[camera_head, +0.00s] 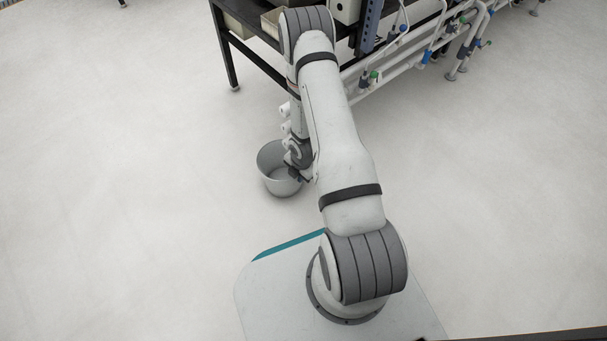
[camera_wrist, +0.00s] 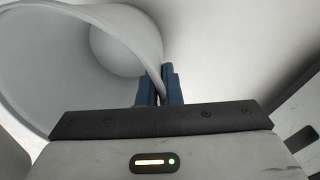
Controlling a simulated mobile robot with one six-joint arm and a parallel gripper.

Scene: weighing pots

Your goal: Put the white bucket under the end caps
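The white bucket (camera_head: 270,160) is left of my lower arm in the head view, with its mouth facing up. In the wrist view its curved wall (camera_wrist: 50,60) fills the left side, and its rim runs between my fingertips. My gripper (camera_head: 297,177) is at the bucket's right rim; in the wrist view its two dark blue fingers (camera_wrist: 159,88) are close together, one on each side of the rim. White round pipe ends (camera_head: 285,109), which look like the end caps, show just above the bucket in the picture, partly hidden by my arm. I cannot tell their height over it.
A dark rack (camera_head: 226,50) with bins stands at the top, behind my arm. White pipes (camera_head: 400,68) with blue and green fittings run along it to the right. The pale floor (camera_head: 120,190) is clear at left and lower right.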

